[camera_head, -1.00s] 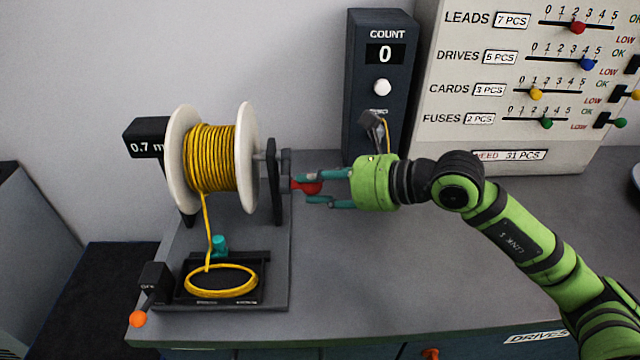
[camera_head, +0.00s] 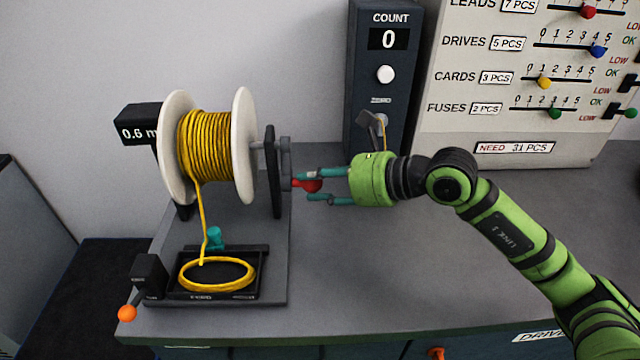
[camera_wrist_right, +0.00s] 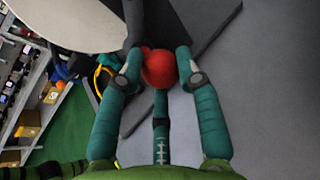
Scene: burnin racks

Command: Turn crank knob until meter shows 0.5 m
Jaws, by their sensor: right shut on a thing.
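The red crank knob (camera_head: 312,185) is on the right side of the spool stand, on a dark crank. My right gripper (camera_head: 316,187) is shut on it; in the right wrist view the red knob (camera_wrist_right: 159,68) sits between its teal fingers. The meter (camera_head: 137,126) left of the spool reads 0.6 m, its right edge partly hidden by the spool flange. The white-flanged spool (camera_head: 210,145) carries yellow cord, which runs down to a loop (camera_head: 217,274) in the black tray (camera_head: 221,296). My left gripper is not in view.
A lever with an orange ball (camera_head: 127,313) stands at the front left. A dark counter box (camera_head: 386,70) reading 0 and a slider panel (camera_head: 480,110) stand behind. The grey bench (camera_head: 400,270) is clear in front of my arm.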

